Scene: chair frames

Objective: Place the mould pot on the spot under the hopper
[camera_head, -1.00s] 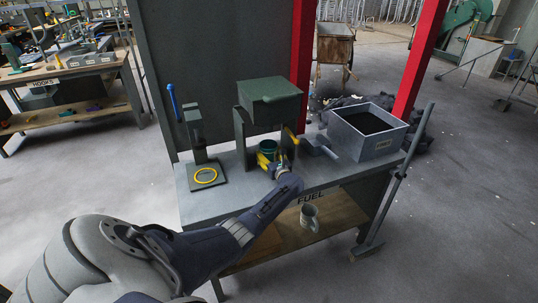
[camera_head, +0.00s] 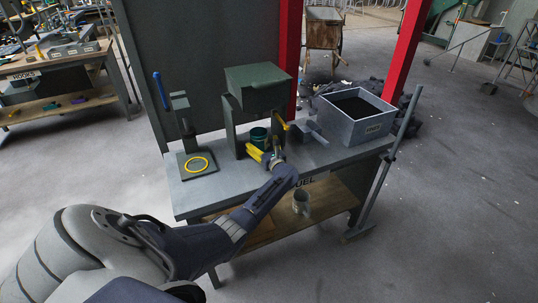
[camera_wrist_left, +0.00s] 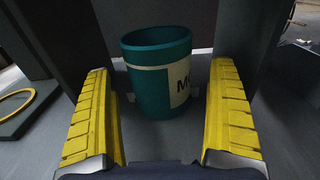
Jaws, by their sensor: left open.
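The mould pot is a teal cylinder with a pale label (camera_wrist_left: 152,88), open at the top. In the head view the pot (camera_head: 259,136) stands upright on the bench under the dark green box-shaped hopper (camera_head: 258,85), between its legs. My left gripper (camera_head: 262,154) is just in front of the pot. In the left wrist view its yellow fingers (camera_wrist_left: 160,120) are spread wide and the pot stands beyond them, apart from both. The spot under the pot is hidden. My right gripper is not in view.
Left of the hopper stands a press with a blue handle and a yellow ring (camera_head: 199,164) on its base. On the right are a grey scoop (camera_head: 312,130) and a grey bin (camera_head: 355,115) of dark material. A mug (camera_head: 301,203) sits on the lower shelf.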

